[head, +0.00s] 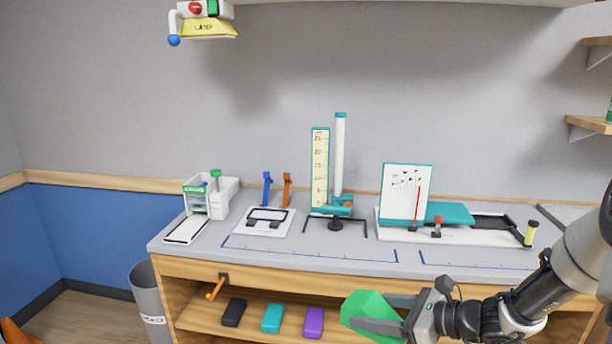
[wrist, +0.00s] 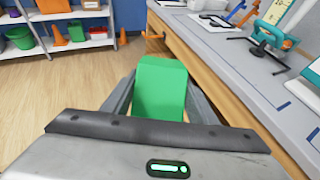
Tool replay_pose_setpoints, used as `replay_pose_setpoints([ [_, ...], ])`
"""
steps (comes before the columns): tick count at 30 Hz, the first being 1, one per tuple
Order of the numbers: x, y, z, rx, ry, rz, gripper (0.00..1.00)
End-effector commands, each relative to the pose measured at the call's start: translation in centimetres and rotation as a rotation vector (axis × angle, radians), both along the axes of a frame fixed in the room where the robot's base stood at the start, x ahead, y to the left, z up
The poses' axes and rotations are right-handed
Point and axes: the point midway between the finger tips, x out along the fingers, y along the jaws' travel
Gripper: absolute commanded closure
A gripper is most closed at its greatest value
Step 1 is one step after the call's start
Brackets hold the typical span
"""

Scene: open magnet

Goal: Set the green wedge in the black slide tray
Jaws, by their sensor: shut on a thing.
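The green wedge (head: 366,308) is held between the two fingers of my gripper (head: 380,312), in front of the bench near the bottom of the head view. In the wrist view the green wedge (wrist: 160,85) stands out between the fingers. A long black tray (head: 500,226) lies at the right end of the bench, in a white base with a teal block, and looks like the slide tray. A yellow-topped knob (head: 531,230) stands at its right end. My gripper is apart from it, lower and to the left. The white board and teal block hide the tray's left part.
The grey bench (head: 330,252) has a clear front strip. A teal measuring stand (head: 335,205) and a red-topped knob (head: 437,224) rise behind it. Black, teal and purple blocks (head: 314,322) lie on the shelf below. An orange handle (head: 215,289) sticks out at the bench front.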

Motion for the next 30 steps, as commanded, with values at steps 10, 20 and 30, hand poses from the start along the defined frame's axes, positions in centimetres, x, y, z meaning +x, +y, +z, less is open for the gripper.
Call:
replay_pose_setpoints([
  [10, 0.0, 0.0, 7.8, 0.001, 0.003, -0.002, 0.69],
  [20, -0.1, 0.1, 8.8, -0.004, 0.003, 0.002, 0.69],
  [30, -1.5, 1.4, 7.8, -0.001, 0.004, 0.091, 0.69],
])
